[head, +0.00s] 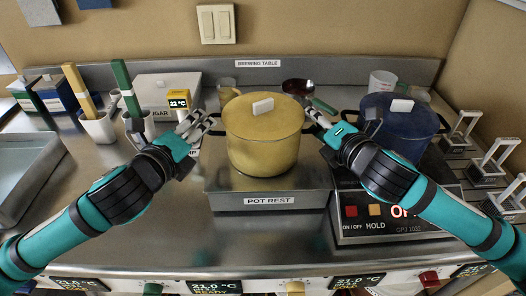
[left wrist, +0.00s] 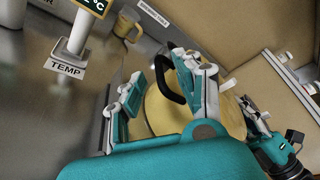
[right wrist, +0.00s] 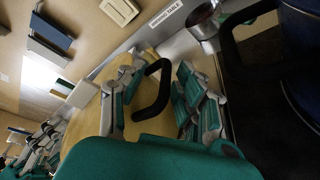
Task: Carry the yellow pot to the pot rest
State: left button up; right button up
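The yellow pot (head: 262,140), with its lid on, stands upright on the pot rest (head: 268,197), a low metal block at the middle of the table. My left gripper (head: 203,122) is at the pot's left side. In the left wrist view its fingers are apart on either side of a black handle (left wrist: 168,84). My right gripper (head: 316,112) is at the pot's right side. In the right wrist view its fingers are apart with the other black handle (right wrist: 155,90) between them. Neither gripper visibly squeezes a handle.
A dark blue pot (head: 396,125) stands on a hot plate (head: 390,218) right of the rest, close to my right arm. A thermometer display (head: 179,103), a white box (head: 165,88) and holders with brushes (head: 98,124) are at left. A metal tray (head: 28,170) lies far left. The front middle is clear.

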jog(key=shift+s, duration=0.1)
pick_arm(q)
jog(key=v, duration=0.3)
pick_arm(e)
jog(key=v, duration=0.7)
jog(key=shift+s, duration=0.15)
pick_arm(q)
jog(key=shift+s, duration=0.15)
pick_arm(e)
jog(key=shift+d, duration=0.1)
